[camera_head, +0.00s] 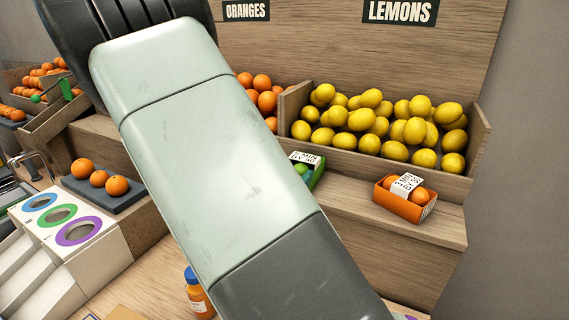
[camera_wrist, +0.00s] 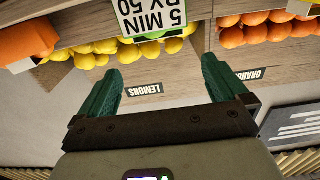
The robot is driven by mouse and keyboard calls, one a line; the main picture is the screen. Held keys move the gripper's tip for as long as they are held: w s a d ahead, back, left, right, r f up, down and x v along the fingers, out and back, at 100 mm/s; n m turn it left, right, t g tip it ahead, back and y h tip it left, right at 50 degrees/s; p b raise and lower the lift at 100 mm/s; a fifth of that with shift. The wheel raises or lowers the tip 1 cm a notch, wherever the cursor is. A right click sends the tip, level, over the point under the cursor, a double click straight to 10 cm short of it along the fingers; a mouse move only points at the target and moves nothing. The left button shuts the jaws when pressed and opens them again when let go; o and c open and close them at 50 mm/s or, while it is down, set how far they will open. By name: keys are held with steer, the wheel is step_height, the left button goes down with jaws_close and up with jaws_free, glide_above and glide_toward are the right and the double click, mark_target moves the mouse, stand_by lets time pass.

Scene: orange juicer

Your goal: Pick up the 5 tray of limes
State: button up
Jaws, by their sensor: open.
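The tray of limes (camera_head: 316,179) is a small green tray on the wooden ledge below the lemons in the head view. It has a white label across it and a lime shows at its side; my arm hides its left part. In the wrist view, which is upside down, a label reading "5 MIN" (camera_wrist: 152,16) shows at the top, with a strip of green tray (camera_wrist: 150,37) beside it. My gripper (camera_wrist: 161,66) is open and empty, its two green fingers apart. The label lies beyond the fingertips, roughly between them. My gripper is not seen in the head view.
An orange tray (camera_head: 402,210) of oranges sits to the right on the same ledge. A lemon bin (camera_head: 390,162) stands behind, with oranges (camera_head: 262,82) to its left. A bottle with a blue cap (camera_head: 199,296) stands below, beside my arm. The ledge between the two trays is clear.

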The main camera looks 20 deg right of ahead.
mark_target(303, 158)
steer(key=x, duration=0.3)
steer(key=f+x, duration=0.1)
steer(key=x, duration=0.7)
steer(key=shift+f, duration=0.3)
steer(key=shift+c, duration=0.2)
